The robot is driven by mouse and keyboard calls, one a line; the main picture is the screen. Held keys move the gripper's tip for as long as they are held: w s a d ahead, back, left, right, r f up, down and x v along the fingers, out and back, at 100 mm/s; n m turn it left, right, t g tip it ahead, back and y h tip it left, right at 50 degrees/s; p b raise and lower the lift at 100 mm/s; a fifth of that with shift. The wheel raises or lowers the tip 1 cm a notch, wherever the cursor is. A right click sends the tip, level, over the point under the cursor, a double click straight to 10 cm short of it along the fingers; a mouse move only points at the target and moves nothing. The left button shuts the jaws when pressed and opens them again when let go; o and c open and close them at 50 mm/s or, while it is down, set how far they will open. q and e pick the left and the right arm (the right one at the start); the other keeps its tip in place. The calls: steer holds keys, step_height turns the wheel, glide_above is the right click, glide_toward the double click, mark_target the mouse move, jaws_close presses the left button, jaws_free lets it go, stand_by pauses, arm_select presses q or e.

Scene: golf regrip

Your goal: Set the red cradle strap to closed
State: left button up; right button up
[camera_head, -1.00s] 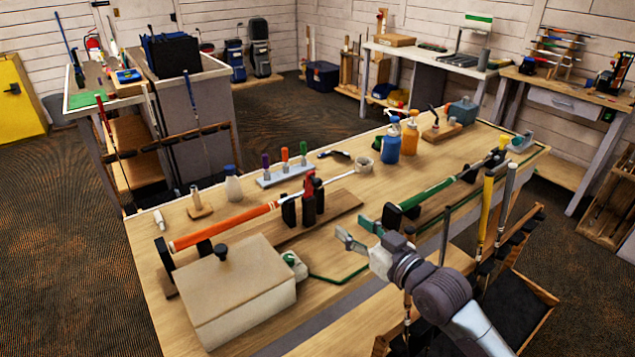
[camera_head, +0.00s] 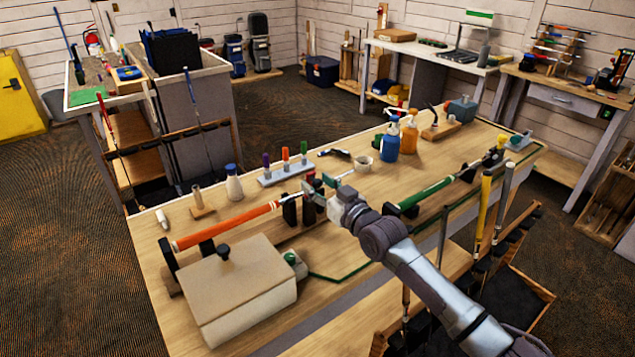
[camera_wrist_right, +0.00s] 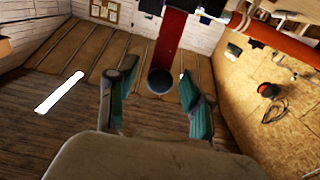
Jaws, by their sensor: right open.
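The red cradle strap (camera_head: 310,176) shows as a small red piece at the cradle (camera_head: 289,208), mostly hidden behind my right gripper (camera_head: 318,186). In the right wrist view the strap (camera_wrist_right: 174,38) is a broad red band ending near a dark round knob (camera_wrist_right: 159,81). The knob appears between the spread teal fingers of my right gripper (camera_wrist_right: 157,88), with gaps on both sides. The orange-gripped club (camera_head: 228,225) lies across its supports, and its orange grip is at the upper right of the wrist view (camera_wrist_right: 275,40). My left gripper is out of view.
A beige box (camera_head: 235,290) with a dark knob stands at the front left of the bench. A green-gripped club (camera_head: 428,193) lies to the right. Bottles (camera_head: 391,140) and a tray of colored tubes (camera_head: 286,170) stand behind. Upright clubs (camera_head: 483,210) stand along the front right.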

steer(key=shift+w+a, duration=0.2)
steer(key=shift+w, duration=0.05)
steer(key=shift+c, duration=0.3)
jaws_close()
